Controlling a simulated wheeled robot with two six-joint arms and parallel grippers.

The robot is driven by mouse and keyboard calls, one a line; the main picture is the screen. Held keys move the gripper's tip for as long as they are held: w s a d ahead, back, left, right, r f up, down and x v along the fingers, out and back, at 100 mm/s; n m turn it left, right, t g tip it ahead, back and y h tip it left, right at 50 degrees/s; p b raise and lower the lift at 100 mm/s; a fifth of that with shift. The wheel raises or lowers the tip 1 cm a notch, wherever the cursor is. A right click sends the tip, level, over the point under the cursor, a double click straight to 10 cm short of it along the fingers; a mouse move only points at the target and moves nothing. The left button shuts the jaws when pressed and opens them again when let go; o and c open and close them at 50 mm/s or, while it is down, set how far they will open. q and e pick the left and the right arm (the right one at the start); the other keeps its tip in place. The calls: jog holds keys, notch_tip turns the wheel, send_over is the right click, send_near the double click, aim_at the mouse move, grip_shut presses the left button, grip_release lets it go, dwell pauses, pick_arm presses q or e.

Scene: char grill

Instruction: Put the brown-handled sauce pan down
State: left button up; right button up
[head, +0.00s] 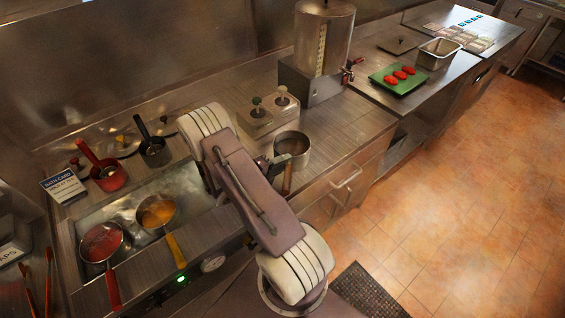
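The brown-handled sauce pan (301,158) is a small grey metal pan at the counter's front edge, right of my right arm. Its brown handle (287,181) points toward the front. The pan looks upright; I cannot tell whether its base touches the counter. My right gripper (274,163) is at the pan's left side, close to where the handle joins. My arm hides much of this gripper, so its grip on the handle is not clear. My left gripper is not in view.
A heated bath (190,190) at left holds a red-sauce pan (101,242) and a yellow-sauce pan (156,211). Red (110,178) and black (155,152) pots stand behind it. Counter behind the pan is partly clear.

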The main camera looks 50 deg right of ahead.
jog(key=shift+r, duration=0.1)
jog(key=b+v, duration=0.2)
jog(key=v, duration=1)
jog(key=s+a+f+m+y, duration=0.1)
jog(key=s+a+m+y, duration=0.4)
jog(key=m, duration=0.6)
jog(key=s+a+f+m+y, duration=0.1)
jog(key=s+a+m+y, duration=0.2)
jog(key=a+m+y, duration=0.65)
jog(key=w+a+m+t, duration=0.1)
jog(key=m, duration=0.3)
jog(key=w+a+r+m+t, duration=0.1)
jog(key=a+m, duration=0.1)
jog(key=m, duration=0.3)
jog(key=w+a+m+t, duration=0.1)
jog(key=m, duration=0.3)
jog(key=shift+w+a+r+m, duration=0.2)
jog(key=shift+a+r+m, duration=0.1)
jog(key=shift+r+m, duration=0.05)
